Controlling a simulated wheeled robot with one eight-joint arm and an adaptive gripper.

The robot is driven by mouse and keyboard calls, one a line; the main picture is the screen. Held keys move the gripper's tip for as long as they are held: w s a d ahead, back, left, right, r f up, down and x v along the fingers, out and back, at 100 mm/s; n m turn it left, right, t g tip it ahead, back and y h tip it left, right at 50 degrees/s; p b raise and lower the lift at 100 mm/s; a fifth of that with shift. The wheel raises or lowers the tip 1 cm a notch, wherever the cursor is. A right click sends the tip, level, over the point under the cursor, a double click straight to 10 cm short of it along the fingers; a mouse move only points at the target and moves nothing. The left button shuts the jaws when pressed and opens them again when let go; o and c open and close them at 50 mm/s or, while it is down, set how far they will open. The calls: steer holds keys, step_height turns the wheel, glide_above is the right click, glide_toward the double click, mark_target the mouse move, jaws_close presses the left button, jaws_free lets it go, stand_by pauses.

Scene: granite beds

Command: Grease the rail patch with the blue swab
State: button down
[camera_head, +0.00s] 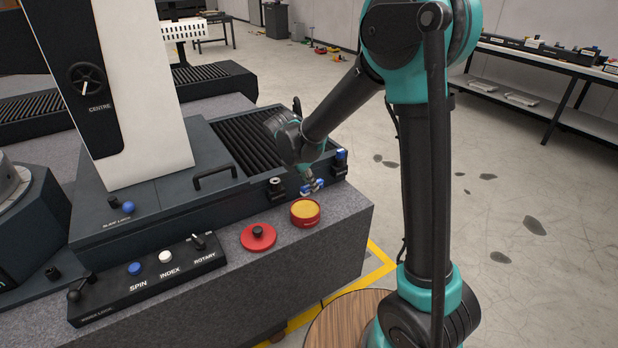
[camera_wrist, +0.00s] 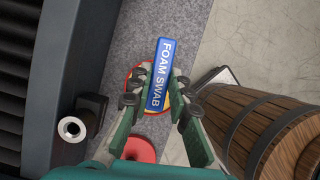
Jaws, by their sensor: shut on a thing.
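My gripper (camera_head: 312,181) is shut on the blue swab (camera_wrist: 160,70), which is labelled FOAM SWAB in the wrist view. In the head view the swab shows as small blue bits at the fingertips. An open red tin with a yellow filling (camera_head: 305,210) stands on the granite ledge just below and in front of my gripper. In the wrist view the swab and fingers cover most of the tin (camera_wrist: 129,76). The swab's tip and any gap to the filling are hidden. I cannot make out the rail patch in either view.
A red lid with a black knob (camera_head: 258,236) lies left of the tin. An empty-looking black holder (camera_head: 276,189) and a black holder with a blue item (camera_head: 340,163) stand along the machine's side. A control box (camera_head: 150,278) lies at front left. A wooden barrel (camera_wrist: 275,130) stands beside the bed.

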steer(key=shift+f, duration=2.55)
steer(key=shift+f, duration=0.7)
steer(key=shift+r, duration=3.5)
